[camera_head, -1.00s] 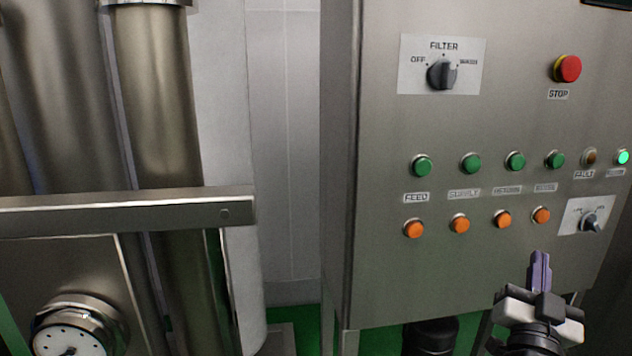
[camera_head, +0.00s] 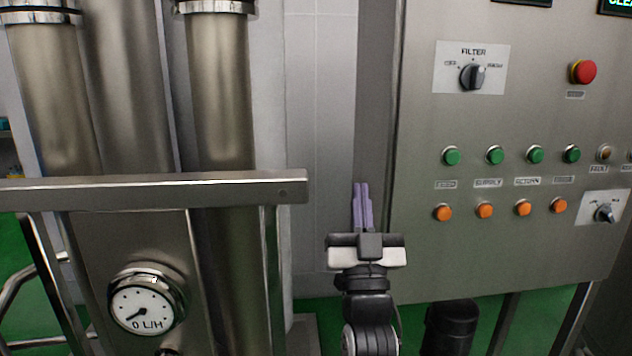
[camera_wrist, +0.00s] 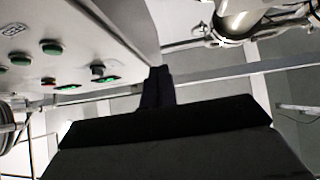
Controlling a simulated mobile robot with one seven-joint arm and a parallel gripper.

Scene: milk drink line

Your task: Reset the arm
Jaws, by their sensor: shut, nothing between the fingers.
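My gripper (camera_head: 362,188) points upward in the head view, with its purple fingers together and nothing between them. It stands in front of the gap between the steel control panel (camera_head: 425,120) and the steel pipe frame on the left. In the wrist view the dark fingers (camera_wrist: 157,75) are close together and empty, with the panel at the upper left. I cannot see the fingers touching anything.
The panel carries a FILTER knob (camera_head: 472,76), a red STOP button (camera_head: 583,72), rows of green and orange buttons and a small knob (camera_head: 604,212). A steel rail (camera_head: 150,190) and a flow gauge (camera_head: 142,305) are at left. Open wall lies between.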

